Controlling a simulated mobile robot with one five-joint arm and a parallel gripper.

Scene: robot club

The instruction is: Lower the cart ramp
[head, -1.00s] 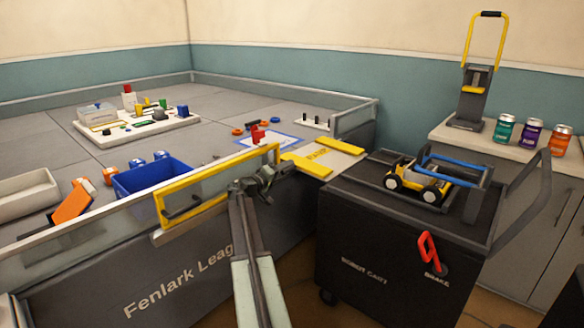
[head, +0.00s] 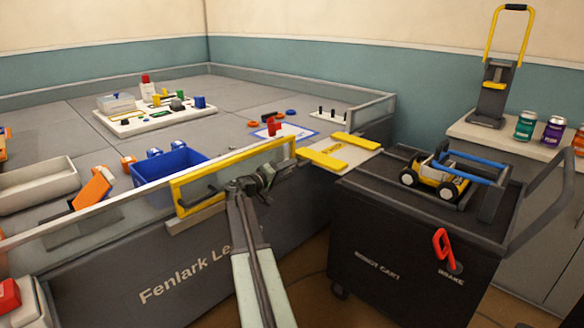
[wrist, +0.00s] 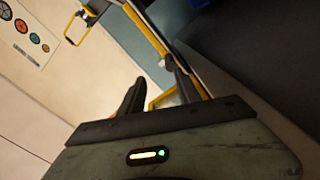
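The cart ramp (head: 324,159), a pale plate with yellow side strips, lies roughly flat between the play table's corner and the black robot cart (head: 400,238). My gripper (head: 266,176) is in front of the yellow-framed clear gate (head: 214,169) in the table wall, left of the ramp and apart from it. In the wrist view, my gripper (wrist: 152,76) has its two dark fingers apart with nothing seen between them. A yellow-edged part shows just beyond the fingers. Whether they touch the gate cannot be told.
A toy car (head: 434,180) stands on the cart top beside a blue bar (head: 474,168). A red brake lever (head: 444,246) is on the cart front. A blue bin (head: 172,168) sits inside the table wall. Cans (head: 525,125) and a yellow-handled stand (head: 492,95) are on the right cabinet.

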